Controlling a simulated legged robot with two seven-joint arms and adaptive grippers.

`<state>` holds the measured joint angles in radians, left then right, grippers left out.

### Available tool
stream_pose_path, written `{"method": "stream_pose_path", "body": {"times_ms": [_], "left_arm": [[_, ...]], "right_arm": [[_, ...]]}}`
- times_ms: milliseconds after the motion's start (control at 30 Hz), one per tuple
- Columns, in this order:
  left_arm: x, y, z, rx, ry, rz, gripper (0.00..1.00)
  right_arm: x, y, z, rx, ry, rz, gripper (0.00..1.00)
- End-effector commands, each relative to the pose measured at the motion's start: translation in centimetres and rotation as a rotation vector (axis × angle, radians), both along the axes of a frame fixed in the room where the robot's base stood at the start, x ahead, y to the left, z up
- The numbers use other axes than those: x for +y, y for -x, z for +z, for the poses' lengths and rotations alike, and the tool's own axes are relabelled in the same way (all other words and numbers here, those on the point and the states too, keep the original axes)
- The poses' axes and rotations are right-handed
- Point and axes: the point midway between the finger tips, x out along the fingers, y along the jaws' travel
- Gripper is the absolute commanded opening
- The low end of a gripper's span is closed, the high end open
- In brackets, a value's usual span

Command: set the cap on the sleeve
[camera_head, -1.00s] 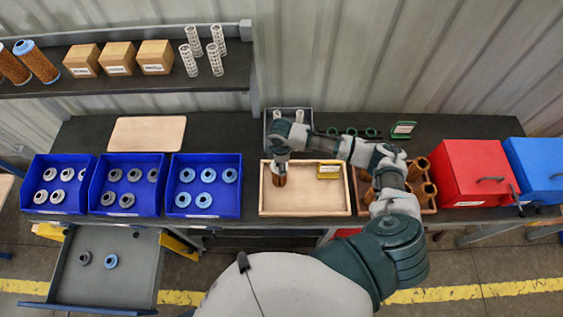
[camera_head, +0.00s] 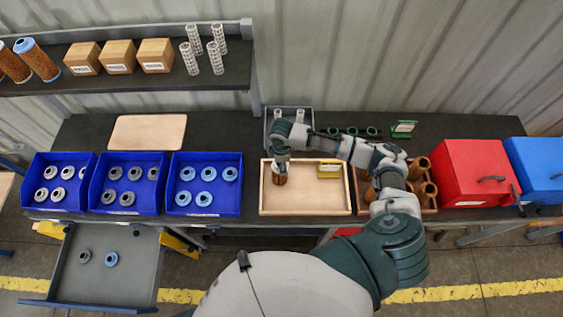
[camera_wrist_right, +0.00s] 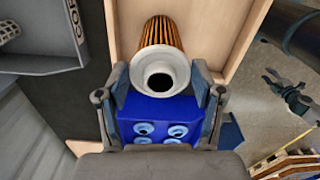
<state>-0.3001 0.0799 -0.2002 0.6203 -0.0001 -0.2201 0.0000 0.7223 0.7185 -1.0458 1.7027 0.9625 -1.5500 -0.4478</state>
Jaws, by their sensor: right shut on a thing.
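The sleeve (camera_head: 279,180) is a brown pleated cylinder standing in the pale wooden tray (camera_head: 320,210). It also shows in the right wrist view (camera_wrist_right: 162,32). The cap (camera_wrist_right: 160,68), a pale grey-white ring with a dark centre hole, is at the sleeve's near end and lines up with it. I cannot tell whether it is fully seated. My right gripper (camera_wrist_right: 160,80) is shut on the cap, with a finger on either side. In the head view the right gripper (camera_head: 281,161) is directly above the sleeve and hides part of the cap. My left gripper is not in view.
A yellow labelled box (camera_head: 329,170) lies in the tray, right of the sleeve. A brown crate (camera_head: 430,209) with several sleeves stands further right. Blue bins (camera_head: 205,210) with rings are left. A grey bin (camera_head: 305,112) stands behind the tray. The tray's front right is clear.

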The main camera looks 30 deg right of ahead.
Motion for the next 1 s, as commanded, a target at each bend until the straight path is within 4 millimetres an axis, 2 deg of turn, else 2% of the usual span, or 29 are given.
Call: {"method": "stream_pose_path", "body": {"times_ms": [367, 400, 500, 833, 1000], "left_arm": [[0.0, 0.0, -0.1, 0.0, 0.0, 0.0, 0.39], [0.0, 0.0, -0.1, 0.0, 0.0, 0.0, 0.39], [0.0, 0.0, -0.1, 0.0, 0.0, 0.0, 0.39], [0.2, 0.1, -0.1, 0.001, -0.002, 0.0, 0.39], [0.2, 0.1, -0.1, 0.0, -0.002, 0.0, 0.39]], "right_arm": [[0.0, 0.0, -0.6, 0.0, 0.0, 0.0, 0.46], [0.0, 0.0, -0.6, 0.0, 0.0, 0.0, 0.74], [0.0, 0.0, -0.6, 0.0, 0.0, 0.0, 0.96], [0.0, 0.0, -0.5, -0.001, 0.0, 0.0, 0.96], [0.0, -0.1, 1.3, -0.004, -0.001, 0.0, 0.96]]}}
